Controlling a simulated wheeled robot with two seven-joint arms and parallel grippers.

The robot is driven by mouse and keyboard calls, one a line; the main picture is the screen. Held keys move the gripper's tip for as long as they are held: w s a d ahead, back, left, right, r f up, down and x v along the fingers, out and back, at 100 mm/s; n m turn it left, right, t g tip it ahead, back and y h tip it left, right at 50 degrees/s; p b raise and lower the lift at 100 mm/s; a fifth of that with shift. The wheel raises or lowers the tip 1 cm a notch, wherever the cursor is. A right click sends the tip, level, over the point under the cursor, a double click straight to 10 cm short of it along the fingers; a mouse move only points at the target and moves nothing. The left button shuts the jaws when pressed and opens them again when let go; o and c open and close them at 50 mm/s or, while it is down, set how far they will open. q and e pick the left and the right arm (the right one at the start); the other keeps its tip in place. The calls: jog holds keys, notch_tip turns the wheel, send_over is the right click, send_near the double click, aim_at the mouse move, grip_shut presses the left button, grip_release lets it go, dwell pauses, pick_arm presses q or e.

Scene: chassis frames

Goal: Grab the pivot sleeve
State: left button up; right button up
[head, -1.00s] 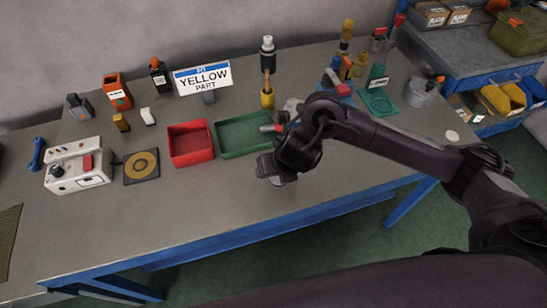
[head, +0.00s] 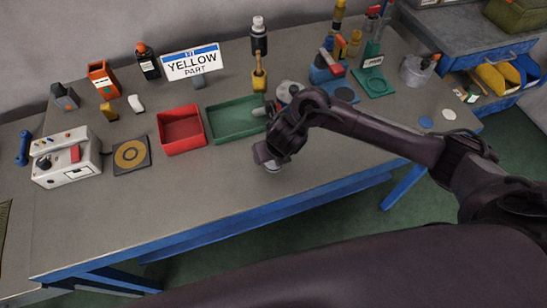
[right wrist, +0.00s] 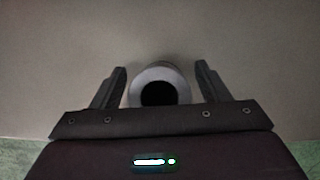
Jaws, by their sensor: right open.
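The pivot sleeve, a grey ring-shaped cylinder with a dark round bore, stands in the right wrist view (right wrist: 160,73). It is between the two dark fingers of my right gripper (right wrist: 161,72), with a visible gap on each side. The right gripper is open. In the head view my right gripper (head: 268,157) is low over the front part of the bench, right of the green tray. A small pale piece shows under it there; I cannot tell whether it is the sleeve. My left gripper is not in view.
A red tray (head: 181,148) and a green tray (head: 236,137) lie left of the gripper. A white control box (head: 65,160) is at the left. The bench's front strip is clear.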

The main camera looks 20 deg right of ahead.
jog(key=c, duration=1.1)
jog(key=shift+r, duration=0.1)
jog(key=shift+c, duration=0.5)
jog(key=shift+r, duration=0.1)
